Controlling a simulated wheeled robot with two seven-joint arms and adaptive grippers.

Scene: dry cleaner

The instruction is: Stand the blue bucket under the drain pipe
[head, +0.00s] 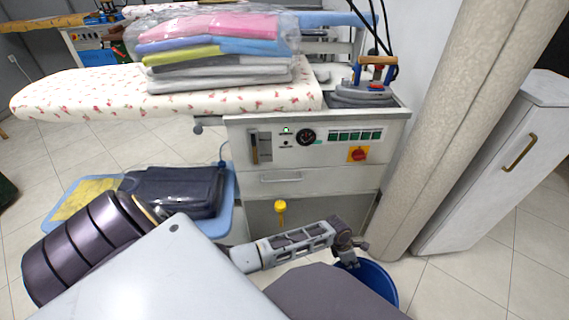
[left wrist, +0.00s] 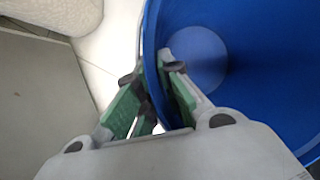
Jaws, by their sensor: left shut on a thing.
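The blue bucket (head: 380,286) is at the lower right of the head view, in front of the ironing station's right end, partly hidden by my own body. In the left wrist view, I look down into the open bucket (left wrist: 270,75). My left gripper (head: 347,258) is shut on its rim; in the left wrist view, the fingers (left wrist: 152,80) pinch the wall, one inside and one outside. A yellow fitting (head: 280,207) sits low on the station's front, left of the bucket; it may belong to the drain pipe. My right gripper is out of view.
The steam ironing station (head: 270,180) stands ahead, with folded bagged clothes (head: 215,50) and an iron (head: 365,85) on top. A thick beige column (head: 445,130) and white cabinet (head: 500,165) stand right. A blue tray (head: 228,215) with dark clothing lies left. Tiled floor (head: 460,285) is clear at lower right.

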